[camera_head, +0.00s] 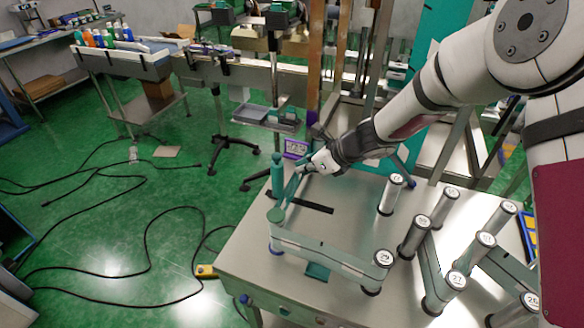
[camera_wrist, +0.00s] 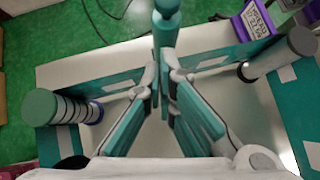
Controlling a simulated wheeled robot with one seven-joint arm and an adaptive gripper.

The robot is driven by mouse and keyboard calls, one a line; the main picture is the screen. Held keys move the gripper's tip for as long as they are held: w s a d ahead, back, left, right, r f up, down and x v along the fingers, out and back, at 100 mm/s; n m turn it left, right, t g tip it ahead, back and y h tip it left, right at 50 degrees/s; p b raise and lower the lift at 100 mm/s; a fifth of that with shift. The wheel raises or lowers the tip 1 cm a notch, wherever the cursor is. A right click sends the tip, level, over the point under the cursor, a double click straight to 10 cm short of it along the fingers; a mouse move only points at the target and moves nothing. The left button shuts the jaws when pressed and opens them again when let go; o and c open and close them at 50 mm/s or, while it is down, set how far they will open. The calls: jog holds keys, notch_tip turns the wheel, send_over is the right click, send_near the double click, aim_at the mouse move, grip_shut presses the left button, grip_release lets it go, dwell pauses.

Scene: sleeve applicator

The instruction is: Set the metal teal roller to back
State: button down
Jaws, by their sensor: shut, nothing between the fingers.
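A teal upright roller (camera_head: 278,176) with a rounded top stands at the far left corner of the metal table, near a dark slot (camera_head: 310,207). It also shows at the top middle of the wrist view (camera_wrist: 166,32), straight beyond my fingertips. My gripper (camera_head: 299,171) reaches in from the right, just right of the roller, with its teal-padded fingers (camera_wrist: 164,82) pointing at it. The gripper is shut and empty. Whether the fingertips touch the roller is unclear. A second teal-capped roller (camera_head: 275,216) stands closer to the front; the wrist view shows it at left (camera_wrist: 42,108).
Several numbered metal rollers, such as one at the back (camera_head: 390,194) and one in front (camera_head: 377,272), stand on the table (camera_head: 240,262) with teal film around some. A purple-framed display (camera_head: 296,148) sits behind my gripper. Black cables (camera_head: 150,240) lie on the green floor.

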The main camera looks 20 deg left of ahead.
jog(key=w+v, duration=0.1)
jog(key=v, duration=0.7)
jog(key=shift+s+d+r, duration=0.2)
jog(key=shift+s, duration=0.2)
